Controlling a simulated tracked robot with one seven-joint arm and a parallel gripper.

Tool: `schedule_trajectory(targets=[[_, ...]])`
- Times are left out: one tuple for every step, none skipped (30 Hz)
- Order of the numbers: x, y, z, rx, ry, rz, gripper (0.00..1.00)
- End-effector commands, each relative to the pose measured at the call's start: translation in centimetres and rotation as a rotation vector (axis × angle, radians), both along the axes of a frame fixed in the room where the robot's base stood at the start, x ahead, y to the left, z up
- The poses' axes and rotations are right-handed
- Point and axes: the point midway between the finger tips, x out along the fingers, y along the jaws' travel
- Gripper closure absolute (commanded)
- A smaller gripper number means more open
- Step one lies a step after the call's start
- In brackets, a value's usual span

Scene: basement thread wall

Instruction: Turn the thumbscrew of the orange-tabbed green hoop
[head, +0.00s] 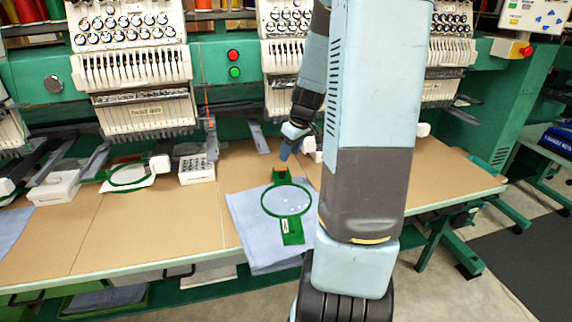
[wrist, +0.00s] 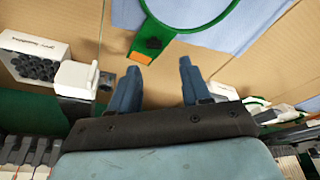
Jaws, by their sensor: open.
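The green hoop (head: 264,205) lies on light blue cloth on the tan table, its ring part over the cloth. Its orange tab (head: 281,170) is on the far side of the ring, towards the machines. In the wrist view the orange tab (wrist: 140,58) is at the end of the green bracket, beside a dark round thumbscrew (wrist: 153,43). My gripper (head: 284,155) is just beyond the tab in the head view. In the wrist view my gripper (wrist: 157,84) is open and empty, its two blue fingers apart, with the thumbscrew ahead of the gap and not between them.
Embroidery machine heads (head: 130,75) stand along the back. A second green hoop (head: 130,174) lies at left near a white box of dark round pieces (head: 197,170). Another white box (head: 55,188) is farther left. The front table stretch left of the cloth is clear.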

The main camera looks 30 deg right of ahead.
Motion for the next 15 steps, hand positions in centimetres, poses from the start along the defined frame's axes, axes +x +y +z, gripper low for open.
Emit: schedule_trajectory(targets=[[0.3,-0.3,-0.7,0.006,0.017,0.061,0.53],[0.5,-0.3,-1.1,0.007,0.026,0.103,0.53],[0.7,-0.4,-1.5,0.011,0.034,0.158,0.53],[0.9,-0.5,-1.8,0.014,0.04,0.2,0.53],[1.0,-0.5,-2.1,0.018,0.044,0.24,0.53],[1.2,-0.6,-2.4,0.023,0.049,0.296,0.53],[1.4,-0.7,-2.6,0.027,0.051,0.336,0.53],[1.5,-0.8,-2.9,0.032,0.052,0.376,0.53],[1.7,-0.9,-3.1,0.039,0.051,0.43,0.53],[1.9,-1.1,-3.2,0.043,0.047,0.469,0.53],[2.0,-1.2,-3.4,0.048,0.044,0.509,0.53],[2.2,-1.5,-3.5,0.053,0.038,0.561,0.53],[2.3,-1.6,-3.5,0.058,0.032,0.6,0.53],[2.4,-1.8,-3.5,0.061,0.025,0.637,0.53],[2.5,-2.0,-3.6,0.066,0.014,0.684,0.53]])
